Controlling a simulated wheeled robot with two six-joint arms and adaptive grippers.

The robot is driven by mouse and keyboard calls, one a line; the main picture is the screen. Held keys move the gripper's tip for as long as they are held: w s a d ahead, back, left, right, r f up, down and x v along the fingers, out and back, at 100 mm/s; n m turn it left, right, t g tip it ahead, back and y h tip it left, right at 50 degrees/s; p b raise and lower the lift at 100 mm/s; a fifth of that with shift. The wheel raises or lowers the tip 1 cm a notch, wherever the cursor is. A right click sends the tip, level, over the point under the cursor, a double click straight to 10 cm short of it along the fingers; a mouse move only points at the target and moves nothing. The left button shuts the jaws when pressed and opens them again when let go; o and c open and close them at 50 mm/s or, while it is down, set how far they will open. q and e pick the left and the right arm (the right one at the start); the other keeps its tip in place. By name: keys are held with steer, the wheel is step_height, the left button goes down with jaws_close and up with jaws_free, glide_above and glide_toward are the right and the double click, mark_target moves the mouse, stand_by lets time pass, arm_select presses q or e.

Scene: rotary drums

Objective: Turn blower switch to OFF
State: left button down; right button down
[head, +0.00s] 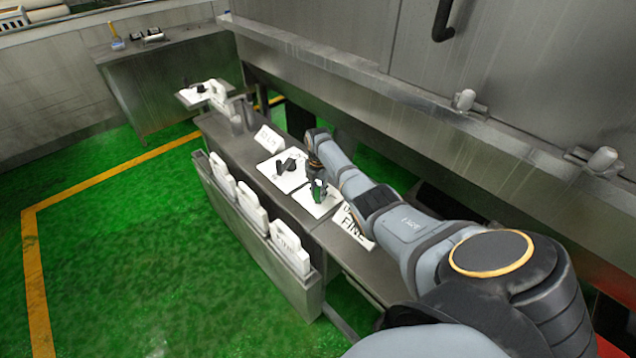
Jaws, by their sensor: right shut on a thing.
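Two white switch plates lie on the metal bench. The farther plate (276,181) carries a black rotary switch (287,166) that stands free. The nearer plate (324,206) lies under my right gripper (318,191), which reaches down from my arm at the right. The gripper is shut on the knob of this nearer switch; the fingers hide the knob and its pointing direction. The lettering on the plates is too small to read, so I cannot tell which one is marked blower. My left gripper is not in view.
A standing sign reading FINE (352,226) is close to my right forearm, and another sign (268,138) stands farther back. A steel machine wall (400,110) borders the right. Green floor is clear at left.

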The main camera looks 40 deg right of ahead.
steer(key=shift+d+r, duration=0.1)
steer(key=c, duration=1.1)
jaws_free()
step_height(320, 180, up, 12)
